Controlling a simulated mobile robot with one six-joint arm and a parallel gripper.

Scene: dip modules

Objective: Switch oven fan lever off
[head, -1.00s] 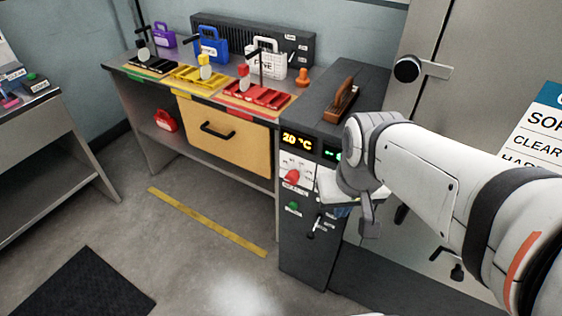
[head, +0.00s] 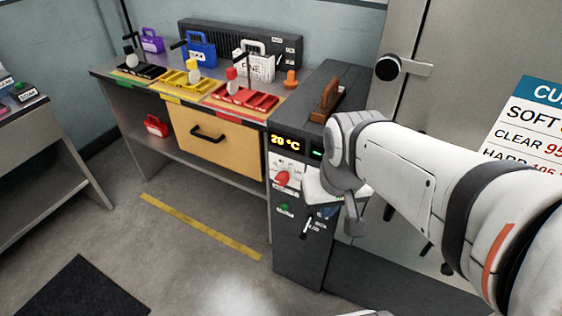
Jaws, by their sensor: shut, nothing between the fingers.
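The dark grey oven cabinet (head: 300,262) stands at the middle right, with a lit "20 °C" display (head: 285,141) on its front. A small lever (head: 305,227) sits low on that front, beside small white labels too small to read surely. Its exact position is hard to tell. My white arm comes in from the right.
A red knob (head: 282,179) and a green button (head: 285,208) are on the oven front near the lever. A brown handle (head: 326,100) stands on the oven top. A bench with a drawer (head: 215,145) adjoins at left. The floor in front is clear.

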